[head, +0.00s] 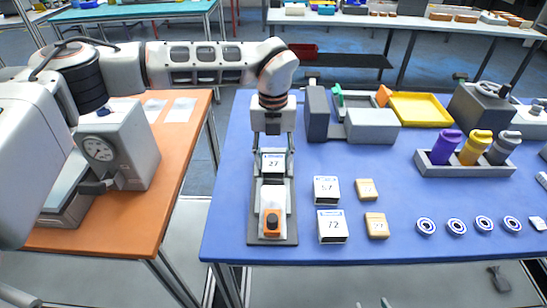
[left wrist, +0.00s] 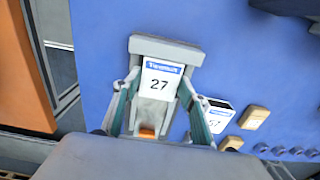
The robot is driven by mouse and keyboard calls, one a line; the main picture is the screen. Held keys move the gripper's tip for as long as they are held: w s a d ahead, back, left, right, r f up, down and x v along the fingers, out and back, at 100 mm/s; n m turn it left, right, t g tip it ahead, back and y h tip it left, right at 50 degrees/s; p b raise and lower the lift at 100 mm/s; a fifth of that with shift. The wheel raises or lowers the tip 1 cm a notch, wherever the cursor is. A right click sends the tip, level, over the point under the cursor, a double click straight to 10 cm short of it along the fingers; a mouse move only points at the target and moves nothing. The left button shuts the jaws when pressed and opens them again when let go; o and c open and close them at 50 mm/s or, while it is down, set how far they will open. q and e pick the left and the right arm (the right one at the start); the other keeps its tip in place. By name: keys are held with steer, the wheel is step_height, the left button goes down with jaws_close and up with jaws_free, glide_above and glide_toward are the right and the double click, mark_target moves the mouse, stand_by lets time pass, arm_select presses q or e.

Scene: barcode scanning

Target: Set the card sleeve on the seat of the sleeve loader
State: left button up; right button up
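The sleeve loader (head: 253,238) is a grey plate on the blue table, with a clear and orange slide piece (head: 271,224) at its front; its far grey end block shows in the left wrist view (left wrist: 167,47). A white card sleeve marked 27 (head: 273,163) is at the loader's far end, in front of that block; it also shows in the left wrist view (left wrist: 162,80). My left gripper (head: 272,168) points down, its fingertips against both side edges of this sleeve. Whether the sleeve rests on the seat or hangs just above cannot be told. My right gripper is not in view.
White sleeves marked 57 (head: 326,188) and 72 (head: 332,227) and two tan boxes (head: 367,189) (head: 376,225) lie right of the loader. Grey blocks (head: 372,125) stand behind. A bottle rack (head: 436,172) and several ring-shaped parts (head: 456,227) are further right. A gauge machine (head: 125,140) stands on the orange table.

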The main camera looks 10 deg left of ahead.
mark_target(273, 163)
arm_select(q)
steer(key=shift+o, duration=0.9)
steer(key=shift+r, duration=0.15)
step_height(273, 163, up, 12)
steer(key=shift+b, duration=0.4)
